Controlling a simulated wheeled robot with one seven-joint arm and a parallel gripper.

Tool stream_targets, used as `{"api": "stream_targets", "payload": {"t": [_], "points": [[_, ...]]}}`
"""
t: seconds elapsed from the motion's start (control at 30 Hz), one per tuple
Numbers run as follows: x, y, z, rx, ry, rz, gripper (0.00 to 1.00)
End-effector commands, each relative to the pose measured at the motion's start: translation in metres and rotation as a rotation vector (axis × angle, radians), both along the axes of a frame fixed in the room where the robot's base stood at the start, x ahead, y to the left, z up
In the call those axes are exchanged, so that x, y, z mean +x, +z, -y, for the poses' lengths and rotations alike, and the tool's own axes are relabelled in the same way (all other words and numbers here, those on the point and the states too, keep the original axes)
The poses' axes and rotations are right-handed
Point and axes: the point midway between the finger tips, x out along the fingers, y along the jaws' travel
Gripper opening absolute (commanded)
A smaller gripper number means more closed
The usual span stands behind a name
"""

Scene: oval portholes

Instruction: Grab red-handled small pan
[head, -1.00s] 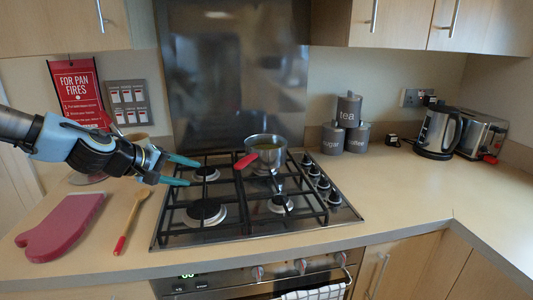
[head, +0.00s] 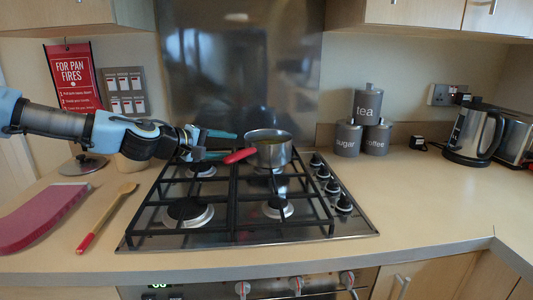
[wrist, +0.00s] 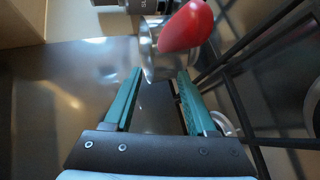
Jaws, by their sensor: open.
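The small pan (head: 268,148) is a steel saucepan with a red handle (head: 239,156) pointing left and toward the front. It stands on the back right part of the hob. My gripper (head: 236,145) is open and empty, just left of the pan, with its green fingertips close to the handle. In the wrist view my gripper (wrist: 160,78) shows two spread green fingers. The red handle (wrist: 185,27) lies beyond the fingertips, toward the right finger, and the pan (wrist: 158,62) is partly hidden behind it. I cannot tell whether a finger touches the handle.
The gas hob (head: 250,235) has black grates and a row of knobs on its right. A wooden spoon (head: 107,216) and a red oven mitt (head: 40,216) lie at left. Canisters (head: 368,120) and a kettle (head: 474,134) stand at right. A steel splashback (head: 240,70) rises behind.

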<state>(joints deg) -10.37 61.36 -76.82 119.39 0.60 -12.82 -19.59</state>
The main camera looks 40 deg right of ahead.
Motion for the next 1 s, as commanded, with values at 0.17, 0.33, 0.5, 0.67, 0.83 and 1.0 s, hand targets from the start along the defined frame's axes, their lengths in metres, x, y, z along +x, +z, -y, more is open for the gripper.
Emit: {"api": "stream_targets", "payload": {"t": [0.17, 0.33, 0.5, 0.67, 0.83, 1.0], "points": [[-0.001, -0.006, 0.023, 0.000, -0.002, -0.002, 0.57], [-0.002, -0.010, 0.033, 0.000, -0.001, -0.001, 0.57], [-0.011, -0.019, 0.054, 0.001, -0.003, -0.004, 0.57], [-0.010, -0.028, 0.072, 0.001, -0.001, -0.002, 0.57], [-0.009, -0.031, 0.076, 0.001, 0.000, 0.000, 0.57], [-0.009, -0.031, 0.076, 0.001, 0.000, 0.000, 0.52]]}}
